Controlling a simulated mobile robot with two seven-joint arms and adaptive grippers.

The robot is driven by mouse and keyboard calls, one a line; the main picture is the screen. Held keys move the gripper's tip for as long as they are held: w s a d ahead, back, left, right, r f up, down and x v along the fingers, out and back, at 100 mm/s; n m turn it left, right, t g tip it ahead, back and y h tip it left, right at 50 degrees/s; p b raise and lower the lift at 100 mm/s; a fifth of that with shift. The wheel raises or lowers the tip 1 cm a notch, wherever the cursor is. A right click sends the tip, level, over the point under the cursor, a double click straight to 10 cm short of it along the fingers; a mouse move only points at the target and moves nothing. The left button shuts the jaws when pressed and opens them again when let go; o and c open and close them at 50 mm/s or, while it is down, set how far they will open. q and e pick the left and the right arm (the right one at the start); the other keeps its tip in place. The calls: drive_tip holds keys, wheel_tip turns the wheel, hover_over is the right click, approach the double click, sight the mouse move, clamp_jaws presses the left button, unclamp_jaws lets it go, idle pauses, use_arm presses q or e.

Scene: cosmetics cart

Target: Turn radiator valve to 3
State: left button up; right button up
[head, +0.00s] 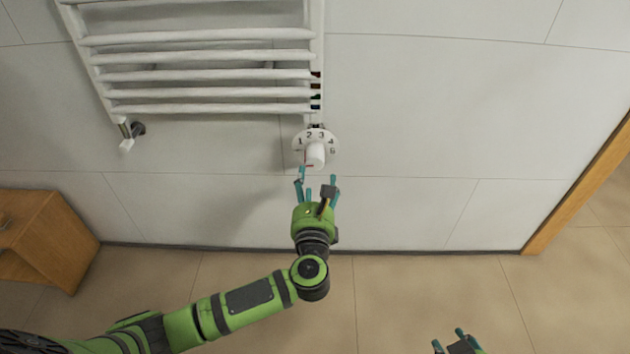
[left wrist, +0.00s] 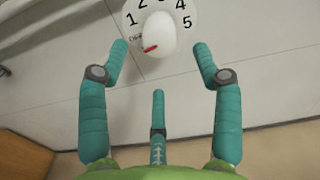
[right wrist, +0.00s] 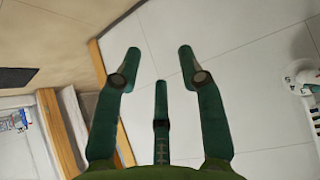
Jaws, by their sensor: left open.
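The radiator valve has a white knob (head: 315,154) in front of a white numbered dial (head: 325,134), at the radiator's lower right corner. In the left wrist view the knob (left wrist: 159,36) carries a red mark at its lower left, by a small label below the 1 on the dial (left wrist: 187,32). My left gripper (head: 317,181) is open and empty, just below the knob in the head view and apart from it, fingers pointing at it. My right gripper (head: 453,340) is low at the bottom edge, away from the valve; the right wrist view shows its fingers spread and empty.
The white towel radiator (head: 200,57) hangs on the tiled wall (head: 450,110) above the valve. A wooden cabinet (head: 50,235) stands at the left. A wooden door frame (head: 580,190) is at the right. The wall around the valve and the floor are clear.

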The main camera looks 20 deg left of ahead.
sight(315, 167)
use_arm(q)
drive_tip(key=shift+w+f, duration=0.1)
drive_tip(key=shift+w, duration=0.1)
drive_tip(key=b+x, duration=0.1)
drive_tip(key=x, duration=0.5)
drive_tip(key=shift+w+a, duration=0.1)
drive_tip(key=shift+w, duration=0.15)
drive_tip(key=c, duration=1.1)
use_arm(e)
drive_tip(key=w+a+r+t+y, duration=0.1)
drive_tip(key=w+a+r+t, duration=0.2)
drive_tip(key=w+r+t, duration=0.2)
wheel_tip(315, 167, up, 3)
drive_tip(key=shift+w+a+n+y, duration=0.15)
drive_tip(key=shift+a+n+y, duration=0.1)
drive_tip(key=shift+n+y, duration=0.15)
